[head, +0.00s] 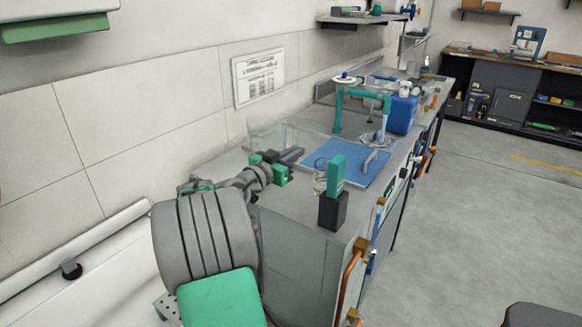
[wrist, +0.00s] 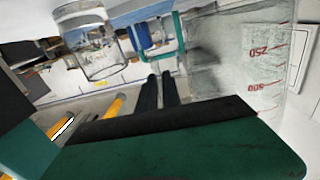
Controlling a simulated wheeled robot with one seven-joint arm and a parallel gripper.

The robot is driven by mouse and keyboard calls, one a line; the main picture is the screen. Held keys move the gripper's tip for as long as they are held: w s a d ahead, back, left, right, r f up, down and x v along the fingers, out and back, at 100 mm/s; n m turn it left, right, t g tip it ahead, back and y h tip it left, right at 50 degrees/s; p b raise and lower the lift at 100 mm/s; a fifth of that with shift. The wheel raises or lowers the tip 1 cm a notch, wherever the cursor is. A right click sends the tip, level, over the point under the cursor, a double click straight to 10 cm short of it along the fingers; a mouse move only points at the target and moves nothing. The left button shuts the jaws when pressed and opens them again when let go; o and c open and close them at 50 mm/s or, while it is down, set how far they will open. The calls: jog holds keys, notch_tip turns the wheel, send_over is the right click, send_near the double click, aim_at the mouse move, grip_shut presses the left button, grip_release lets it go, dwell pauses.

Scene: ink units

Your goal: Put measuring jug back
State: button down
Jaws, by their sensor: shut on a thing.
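The measuring jug (wrist: 235,65) is clear, with red marks reading 250 and 500. It fills the upper right of the wrist view, close beside my fingers. My gripper (wrist: 158,82) has two dark fingers close together, shut on the jug; the exact contact is hard to see. In the head view my gripper (head: 292,157) is over the near left part of the grey counter (head: 285,200), left of the blue mat (head: 345,165). A faint clear shape behind the fingers there may be the jug, but its outline is unclear.
A black holder (head: 333,211) with a teal-handled item stands at the counter's front corner. A teal pipe frame (head: 362,93) and a blue container (head: 402,114) stand beyond the mat. A clear glass vessel (wrist: 92,45) shows in the wrist view. The wall runs along the left; floor is open right.

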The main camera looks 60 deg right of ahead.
jog(key=shift+w+d+f, duration=0.15)
jog(key=shift+w+f, duration=0.05)
jog(key=shift+f, duration=0.6)
jog(key=shift+w+d+f, duration=0.2)
jog(key=shift+f, duration=0.6)
jog(key=shift+w+d+f, duration=0.15)
jog(key=shift+w+f, duration=0.05)
jog(key=shift+f, duration=0.6)
jog(key=shift+b, duration=0.3)
jog(key=shift+f, duration=0.2)
jog(key=c, duration=1.5)
grip_release()
jog(key=shift+c, duration=0.2)
jog(key=shift+r, duration=0.2)
jog(key=v, duration=1.2)
